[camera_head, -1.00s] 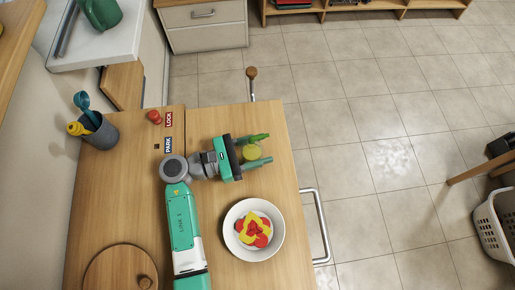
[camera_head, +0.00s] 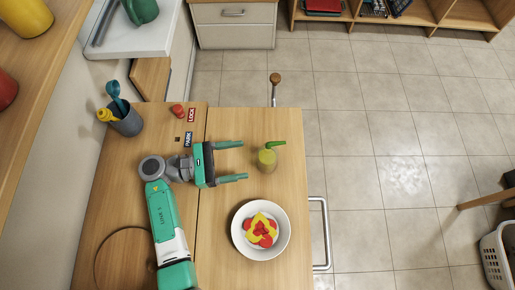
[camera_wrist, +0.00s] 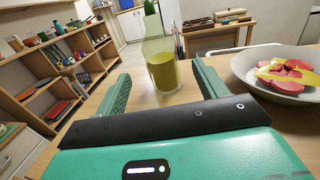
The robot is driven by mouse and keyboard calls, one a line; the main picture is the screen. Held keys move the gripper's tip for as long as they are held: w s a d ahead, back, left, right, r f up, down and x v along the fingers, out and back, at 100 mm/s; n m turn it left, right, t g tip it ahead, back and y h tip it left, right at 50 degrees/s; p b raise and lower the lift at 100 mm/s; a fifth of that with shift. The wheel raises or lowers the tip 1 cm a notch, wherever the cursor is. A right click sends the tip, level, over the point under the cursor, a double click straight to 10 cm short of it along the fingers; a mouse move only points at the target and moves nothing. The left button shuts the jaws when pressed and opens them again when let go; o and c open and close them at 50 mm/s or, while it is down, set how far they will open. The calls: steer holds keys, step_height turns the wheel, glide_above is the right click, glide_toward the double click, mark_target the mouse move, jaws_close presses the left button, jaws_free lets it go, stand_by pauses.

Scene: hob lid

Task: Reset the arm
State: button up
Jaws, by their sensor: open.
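My gripper (camera_head: 244,160) is open and empty over the wooden worktop, its two green fingers pointing right. A clear bottle with yellowish liquid and a green top (camera_head: 267,158) stands upright just beyond the fingertips, apart from them. In the wrist view the bottle (camera_wrist: 163,68) stands ahead, centred between the spread fingers (camera_wrist: 163,82); the top of it is cut off by the frame edge.
A white bowl of red and yellow pieces (camera_head: 283,232) sits below the gripper in the head view. A grey utensil cup (camera_head: 127,122), a red knob (camera_head: 177,110), PARK and LOCK labels (camera_head: 189,128) and a round wooden lid (camera_head: 112,250) are to the left.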

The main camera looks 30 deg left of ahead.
steer(key=shift+v, duration=1)
